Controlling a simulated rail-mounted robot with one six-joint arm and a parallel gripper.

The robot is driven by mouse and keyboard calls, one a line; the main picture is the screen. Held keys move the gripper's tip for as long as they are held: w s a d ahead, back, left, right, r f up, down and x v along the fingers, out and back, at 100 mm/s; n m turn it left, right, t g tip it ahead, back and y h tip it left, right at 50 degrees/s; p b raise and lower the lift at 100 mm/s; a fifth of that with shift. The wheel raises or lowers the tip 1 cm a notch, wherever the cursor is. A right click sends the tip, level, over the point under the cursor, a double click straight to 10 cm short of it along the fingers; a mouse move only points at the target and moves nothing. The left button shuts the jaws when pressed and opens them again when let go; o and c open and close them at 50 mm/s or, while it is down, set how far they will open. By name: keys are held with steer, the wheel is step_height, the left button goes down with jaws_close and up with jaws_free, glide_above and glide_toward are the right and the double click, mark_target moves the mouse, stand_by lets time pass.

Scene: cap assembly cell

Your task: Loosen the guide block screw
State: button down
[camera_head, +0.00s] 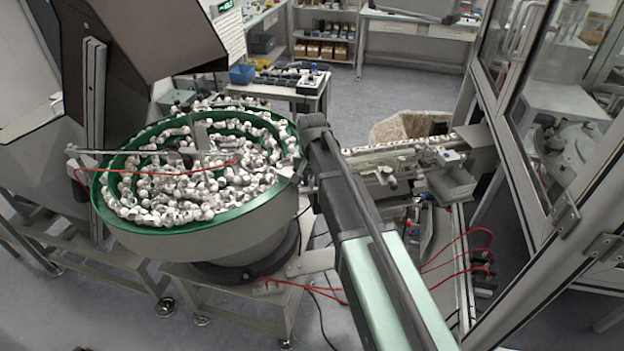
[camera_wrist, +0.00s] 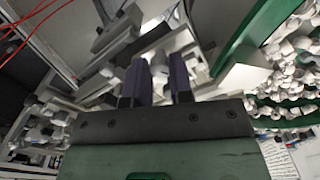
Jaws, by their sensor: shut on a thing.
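In the wrist view, my gripper (camera_wrist: 158,68) has its two dark fingers close together around a small pale part. It appears to be the guide block screw (camera_wrist: 159,72), but its head is mostly hidden between the fingers. Metal blocks and pale fittings of the guide assembly (camera_wrist: 112,75) lie just beyond the fingertips. In the head view, the cap track (camera_head: 400,152) runs right from the green-rimmed bowl, with small blocks and knobs along it. My arm covers the near end of the track there, and my gripper is hidden behind it.
The bowl feeder (camera_head: 265,205), full of white caps, stands left of my arm, and its green rim (camera_wrist: 240,45) is close to the gripper in the wrist view. Red hoses (camera_head: 465,240) and a framed glass enclosure (camera_head: 560,110) are at the right.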

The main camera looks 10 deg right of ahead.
mark_target(312, 182)
steer(key=n, duration=0.4)
steer(key=shift+n, duration=0.4)
steer(key=c, duration=1)
jaws_free()
step_height(312, 182, up, 11)
steer(key=p, duration=1)
steer(key=shift+p, duration=0.4)
steer(key=shift+f, duration=0.15)
